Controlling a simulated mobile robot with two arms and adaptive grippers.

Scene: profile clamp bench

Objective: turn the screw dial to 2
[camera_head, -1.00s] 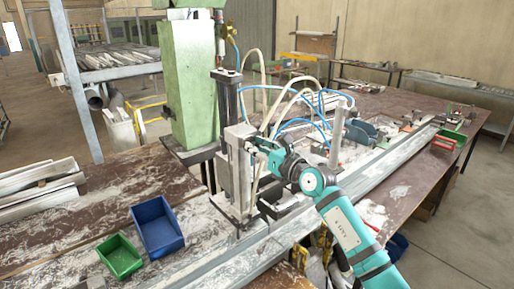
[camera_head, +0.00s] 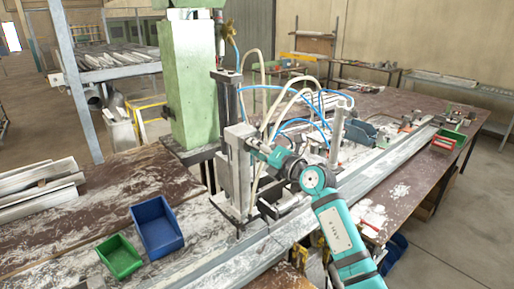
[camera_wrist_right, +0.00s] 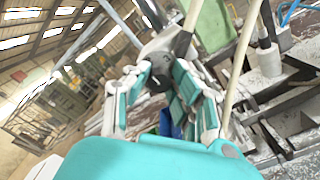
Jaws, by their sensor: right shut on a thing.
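My left gripper is not in view.
Blue and pale hoses (camera_head: 292,100) loop above the fixture, close to my right wrist. A long metal rail (camera_head: 375,173) runs along the bench. A blue bin (camera_head: 158,228) and a green bin (camera_head: 120,257) stand at the left. A green machine column (camera_head: 192,85) rises behind.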

